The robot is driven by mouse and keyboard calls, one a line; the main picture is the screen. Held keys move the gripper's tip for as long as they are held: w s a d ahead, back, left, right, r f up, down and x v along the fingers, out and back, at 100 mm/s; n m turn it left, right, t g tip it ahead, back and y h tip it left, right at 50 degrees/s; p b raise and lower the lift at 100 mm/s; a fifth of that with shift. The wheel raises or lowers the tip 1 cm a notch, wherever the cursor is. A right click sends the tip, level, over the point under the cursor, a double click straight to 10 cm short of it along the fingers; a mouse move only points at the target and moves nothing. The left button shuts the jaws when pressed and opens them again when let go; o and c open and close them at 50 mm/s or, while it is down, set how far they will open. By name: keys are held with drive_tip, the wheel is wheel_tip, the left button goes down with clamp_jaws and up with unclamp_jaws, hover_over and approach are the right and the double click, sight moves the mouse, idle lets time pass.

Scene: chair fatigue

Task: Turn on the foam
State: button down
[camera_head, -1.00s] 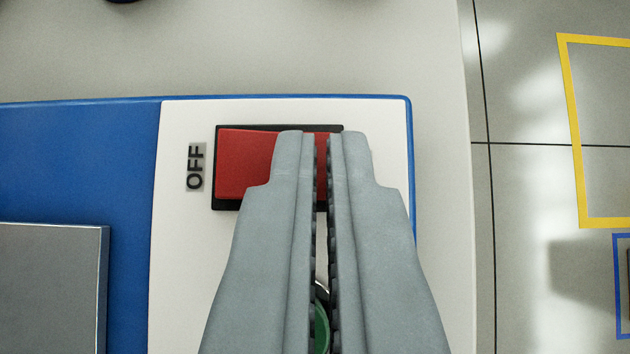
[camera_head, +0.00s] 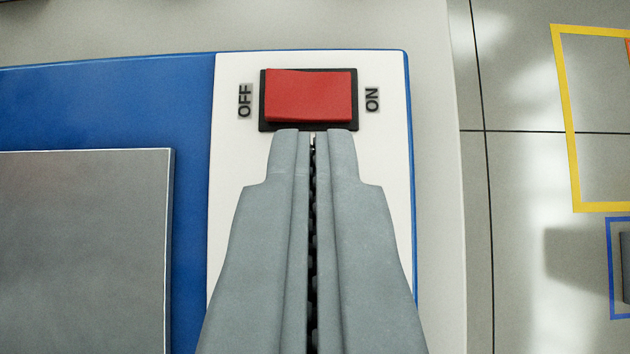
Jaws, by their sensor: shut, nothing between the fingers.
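A red rocker switch (camera_head: 310,94) in a black frame sits on a white panel (camera_head: 232,200). An OFF label (camera_head: 245,101) is on its left and an ON label (camera_head: 372,99) on its right. My gripper (camera_head: 313,133) is shut with nothing between its fingers. Its fingertips appear at the lower edge of the switch's black frame, with the red rocker in full view beyond them. I cannot tell whether they touch it. The fingers hide the middle of the panel below the switch. No foam is in view.
The white panel is set on a blue housing (camera_head: 192,110) with a grey plate (camera_head: 80,250) at left. The pale table (camera_head: 435,200) ends at right. Beyond it lies a tiled floor with yellow (camera_head: 566,120) and blue (camera_head: 610,270) outlines.

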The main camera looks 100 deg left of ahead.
drive_tip(key=v, duration=1.2)
drive_tip(key=s+d+r+m+t+h, duration=0.2)
drive_tip(key=s+d+r+m+t, duration=0.3)
drive_tip(key=s+d+r, duration=0.4)
drive_tip(key=s+d+r+m+t+h, duration=0.1)
drive_tip(key=s+d+m+t+h, duration=0.2)
drive_tip(key=s, duration=0.4)
drive_tip(key=s+d+r+m+t, duration=0.1)
drive_tip(key=s+d+m, duration=0.1)
drive_tip(key=s+d, duration=0.45)
drive_tip(key=s+d+f+m+t+h, duration=0.1)
drive_tip(key=s+d+m+t+h, duration=0.1)
drive_tip(key=s, duration=1.1)
drive_tip(key=s+d+f+m+t+h, duration=0.1)
drive_tip(key=s+d+m+t, duration=0.4)
drive_tip(key=s, duration=0.8)
drive_tip(key=shift+s+d+f+t+h, duration=0.25)
drive_tip(key=shift+d+t+h, duration=0.3)
drive_tip(key=shift+d, duration=0.25)
